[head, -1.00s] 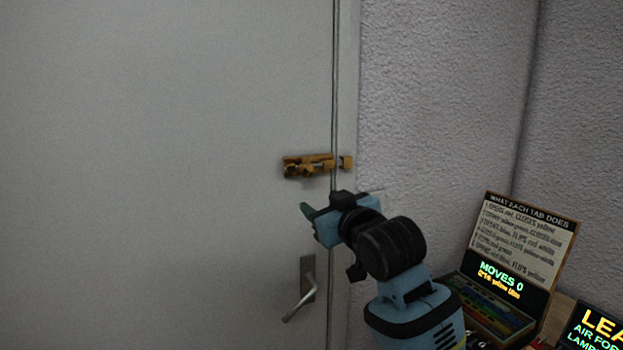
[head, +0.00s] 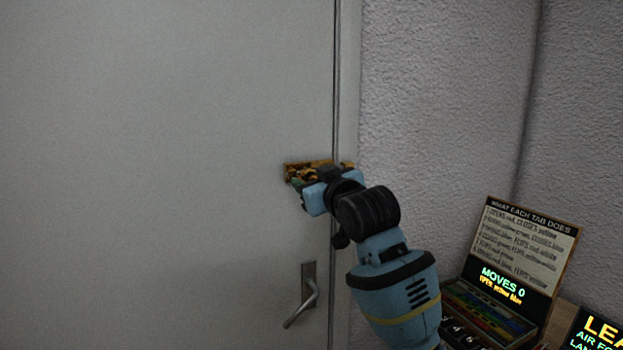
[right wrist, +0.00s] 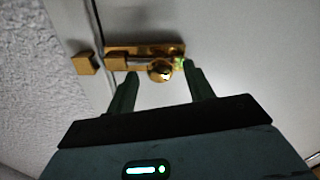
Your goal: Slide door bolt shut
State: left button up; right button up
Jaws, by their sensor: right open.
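The brass door bolt (head: 306,166) is mounted near the edge of the pale grey door (head: 170,170). Its backplate also shows in the right wrist view (right wrist: 145,49), with a round knob (right wrist: 159,73) on the near side. A separate brass keeper block (right wrist: 83,63) sits across the door seam, with a narrow gap between it and the bolt. My right gripper (head: 298,184) is open at the bolt and hides part of it in the head view. In the wrist view its fingers stand either side of the knob; contact cannot be told. My left gripper is out of view.
A metal door handle (head: 308,297) is below the bolt. A rough grey wall (head: 440,110) lies to the right. A box with coloured tabs and a sign (head: 520,245) stands at lower right, beside another lit display (head: 600,330).

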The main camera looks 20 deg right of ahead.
jog(key=shift+w, duration=0.6)
